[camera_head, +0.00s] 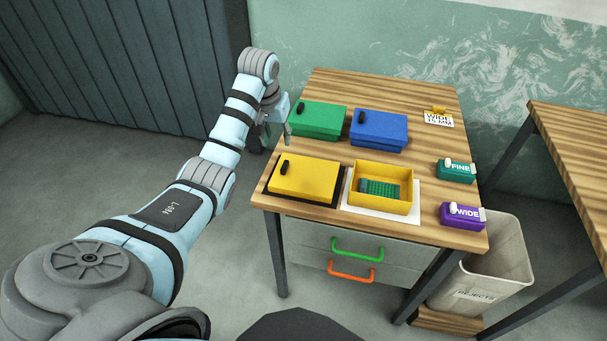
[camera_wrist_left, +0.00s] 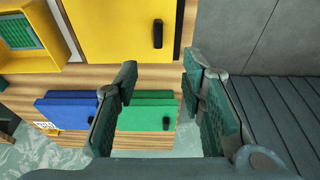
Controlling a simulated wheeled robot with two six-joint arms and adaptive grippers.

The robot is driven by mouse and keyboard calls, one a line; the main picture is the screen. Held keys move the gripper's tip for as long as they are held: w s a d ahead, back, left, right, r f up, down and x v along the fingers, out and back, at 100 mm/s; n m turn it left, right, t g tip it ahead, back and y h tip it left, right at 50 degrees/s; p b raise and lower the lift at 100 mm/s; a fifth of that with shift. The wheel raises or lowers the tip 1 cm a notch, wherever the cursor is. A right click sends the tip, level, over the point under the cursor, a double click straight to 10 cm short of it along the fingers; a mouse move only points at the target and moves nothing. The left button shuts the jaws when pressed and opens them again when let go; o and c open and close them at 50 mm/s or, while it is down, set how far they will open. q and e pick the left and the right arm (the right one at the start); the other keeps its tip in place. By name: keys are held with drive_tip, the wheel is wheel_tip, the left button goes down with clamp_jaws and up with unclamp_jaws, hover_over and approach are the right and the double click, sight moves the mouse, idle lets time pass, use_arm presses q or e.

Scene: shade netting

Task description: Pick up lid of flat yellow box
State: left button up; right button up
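A flat yellow lid (camera_head: 310,178) with a black handle (camera_head: 284,167) lies on a dark mat at the table's front left. It also shows at the top of the left wrist view (camera_wrist_left: 115,30). Beside it, an open yellow box (camera_head: 384,205) sits on a white mat, with green netting (camera_head: 378,188) inside. My left gripper (camera_head: 282,122) is open and empty, at the table's left edge, beside the green box and behind the yellow lid. In the left wrist view its fingers (camera_wrist_left: 160,78) are well apart, with the lid's handle beyond them. My right gripper is out of view.
A green box (camera_head: 318,118) and a blue box (camera_head: 380,128), both closed, stand at the back. A teal "FINE" block (camera_head: 455,172) and a purple "WIDE" block (camera_head: 462,215) are at the right. A rejects bin (camera_head: 500,262) stands on the right.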

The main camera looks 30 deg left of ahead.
sight(284, 165)
use_arm(q)
drive_tip(key=b+x, duration=0.2)
drive_tip(key=x, duration=1.1)
drive_tip(key=shift+w+d+f, duration=0.15)
drive_tip(key=shift+f, duration=0.2)
drive_tip(key=shift+r, duration=0.1)
clamp_jaws()
